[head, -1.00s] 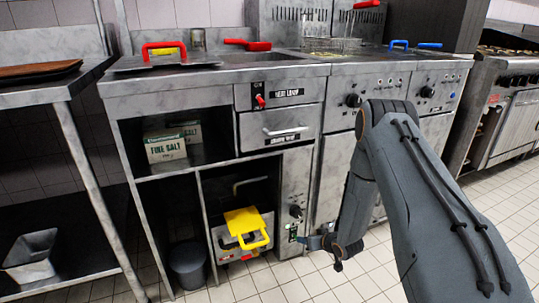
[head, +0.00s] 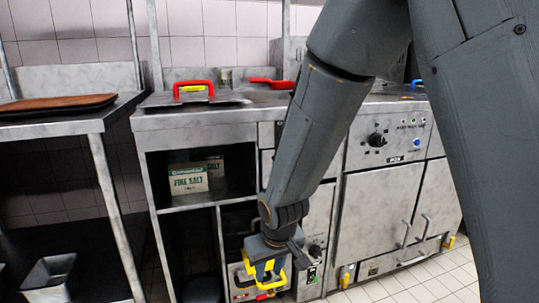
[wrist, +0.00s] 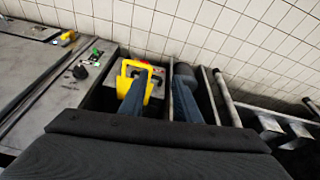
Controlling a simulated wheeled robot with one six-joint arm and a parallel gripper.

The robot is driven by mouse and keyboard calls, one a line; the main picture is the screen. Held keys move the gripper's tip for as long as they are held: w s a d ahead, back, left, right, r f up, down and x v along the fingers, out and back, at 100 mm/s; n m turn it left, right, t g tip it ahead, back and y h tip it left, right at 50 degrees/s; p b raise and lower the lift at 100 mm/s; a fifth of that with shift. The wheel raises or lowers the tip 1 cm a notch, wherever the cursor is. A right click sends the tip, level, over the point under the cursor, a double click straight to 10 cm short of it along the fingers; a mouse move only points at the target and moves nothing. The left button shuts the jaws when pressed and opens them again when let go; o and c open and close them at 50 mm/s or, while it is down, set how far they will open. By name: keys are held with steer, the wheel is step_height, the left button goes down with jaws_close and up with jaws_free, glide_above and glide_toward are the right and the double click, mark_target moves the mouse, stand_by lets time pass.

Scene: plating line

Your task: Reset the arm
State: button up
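My arm comes down from the top right in the head view. My gripper (head: 268,268) is low in front of the fryer cabinet, overlapping the yellow-handled unit (head: 243,284) in its lower bay. In the wrist view, two blue-grey fingers (wrist: 160,92) stand well apart with nothing between them. The left finger lies across the yellow handle (wrist: 124,82) in that view; I cannot tell whether they touch. My arm and gripper hide part of the yellow handle in the head view.
Fire salt boxes (head: 188,179) stand on the cabinet shelf. A red-handled lid (head: 194,97) lies on the counter. A steel side table (head: 58,122) holds a brown tray (head: 55,103). A metal bin (head: 48,278) sits low at left. Tiled floor is clear at the lower right.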

steer(key=s+a+r+n+g, duration=0.15)
steer(key=s+r, duration=0.25)
steer(key=s, duration=0.7)
steer(key=s+r+n+g, duration=0.15)
steer(key=s+r, duration=0.25)
steer(key=s, duration=0.8)
steer(key=d+r+m+p, duration=0.4)
steer(key=d+r+p, duration=0.6)
steer(key=r+p, duration=0.3)
steer(key=d+r+m+h+p, duration=0.1)
steer(key=d+r+m+p, duration=0.3)
steer(key=d+r+p, duration=0.7)
step_height(320, 180, up, 3)
steer(key=p, duration=0.5)
steer(key=shift+w, duration=0.2)
